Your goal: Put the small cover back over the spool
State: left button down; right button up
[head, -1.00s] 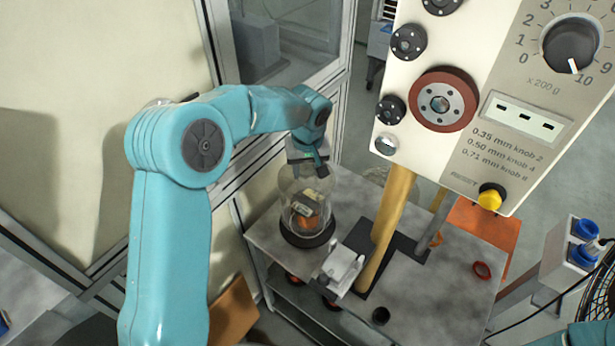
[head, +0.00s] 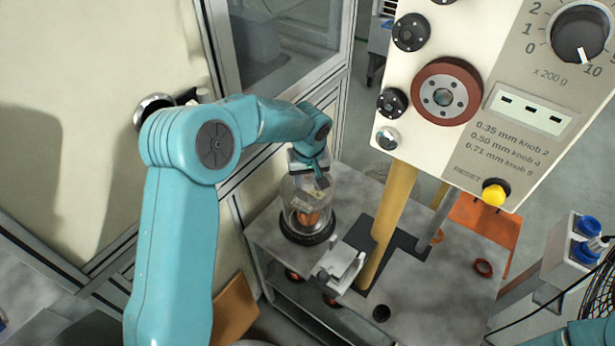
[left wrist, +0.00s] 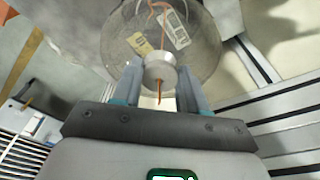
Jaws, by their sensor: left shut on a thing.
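The small cover (head: 291,196) is a clear glass-like dome with labels on it. It stands around the copper-coloured spool (head: 308,217), above a dark round base (head: 307,235) on the grey table. I cannot tell whether its rim touches the base. My left gripper (head: 312,172) is at the top of the cover. In the left wrist view my left gripper (left wrist: 160,90) is shut on the pale knob (left wrist: 158,68) of the cover (left wrist: 203,45), whose clear wall and labels show beyond the fingers. My right gripper is out of view.
A machine panel (head: 420,55) with knobs and dials stands at the right. A yellow post (head: 392,225) and a light metal bracket (head: 340,267) stand on the table (head: 430,295) right of the cover. A framed wall (head: 240,175) is close behind my left arm.

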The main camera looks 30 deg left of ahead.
pick_arm(q)
jog(key=c, duration=0.6)
grip_release()
jog(key=shift+w, duration=0.1)
jog(key=shift+w+f, duration=0.1)
